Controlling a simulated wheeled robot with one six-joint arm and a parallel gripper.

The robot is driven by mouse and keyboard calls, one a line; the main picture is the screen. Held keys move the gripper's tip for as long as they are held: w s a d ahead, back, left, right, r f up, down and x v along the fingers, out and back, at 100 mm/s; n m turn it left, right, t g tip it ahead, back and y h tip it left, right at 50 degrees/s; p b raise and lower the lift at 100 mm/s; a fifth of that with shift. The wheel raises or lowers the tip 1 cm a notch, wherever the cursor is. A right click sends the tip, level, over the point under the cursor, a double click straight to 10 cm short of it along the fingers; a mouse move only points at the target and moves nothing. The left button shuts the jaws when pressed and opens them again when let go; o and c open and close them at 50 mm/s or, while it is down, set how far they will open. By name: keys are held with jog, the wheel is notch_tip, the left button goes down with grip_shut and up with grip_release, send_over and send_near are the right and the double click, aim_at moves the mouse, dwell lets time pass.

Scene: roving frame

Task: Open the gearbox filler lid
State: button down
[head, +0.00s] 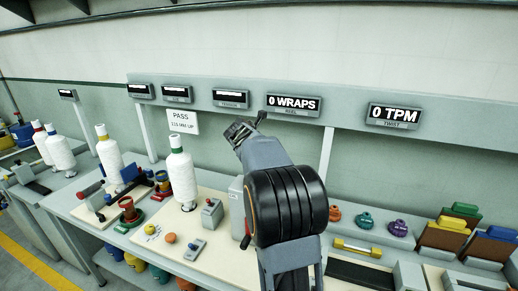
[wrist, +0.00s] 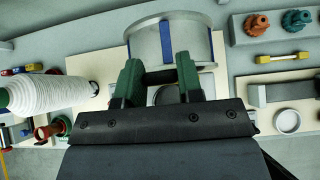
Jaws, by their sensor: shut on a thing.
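My gripper (wrist: 160,75) shows in the wrist view as two green fingers, set apart, with a grey part (wrist: 165,94) between them. It is shut on this part, which is mostly hidden by the gripper body; I cannot tell whether it is the filler lid. A silver drum with blue stripes (wrist: 146,45) stands just beyond the fingertips. In the head view my gripper (head: 240,131) is raised above the bench, and its grasp is too small to read. I cannot single out the gearbox or its filler lid with certainty.
A white yarn cone (head: 182,178) stands on the bench left of my arm; a cone (wrist: 48,95) also fills the wrist view's left. A yellow-ended bar (head: 357,248) and several coloured gears (head: 365,220) lie right. Displays (head: 294,104) line the back rail.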

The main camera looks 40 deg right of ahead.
jog(key=c, duration=1)
grip_release()
jog(key=shift+a+f, duration=0.15)
jog(key=shift+f, duration=0.15)
jog(key=shift+o, duration=1.2)
jog(key=shift+r, duration=0.1)
jog(key=shift+r, duration=0.1)
jog(key=b+v, duration=0.2)
jog(key=v, duration=1.1)
jog(key=shift+s+a, duration=0.2)
jog(key=shift+r, duration=0.1)
